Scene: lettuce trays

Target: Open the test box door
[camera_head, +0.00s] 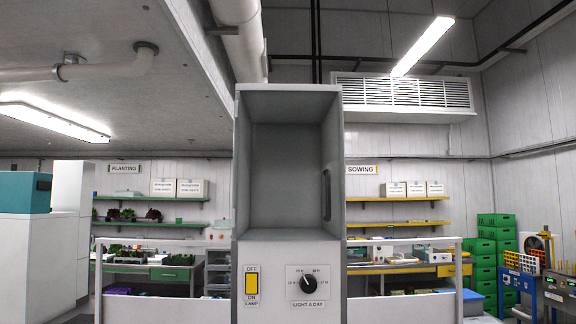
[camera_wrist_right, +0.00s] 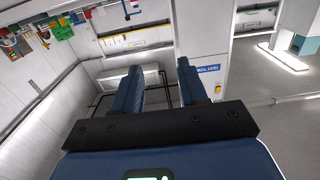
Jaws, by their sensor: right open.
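The test box (camera_head: 239,200) is a tall grey cabinet in the middle of the head view. Its hollow inside shows and looks empty. A dark upright handle (camera_head: 326,195) shows at its right side. I cannot tell whether a clear door covers the front or the door stands open. Below are a yellow lamp switch (camera_head: 252,283) and a black dial (camera_head: 308,284). My right gripper (camera_wrist_right: 160,82) shows only in the tilted right wrist view, its two blue fingers apart and nothing between them. It is not touching the handle in these views. My left gripper is in neither view.
A white rail (camera_head: 400,241) runs behind the box. Behind it are a planting bench (camera_head: 150,270) at left and a sowing bench (camera_head: 410,268) at right. Green crates (camera_head: 485,268) stack at the far right. A white and teal unit (camera_head: 40,250) stands at left.

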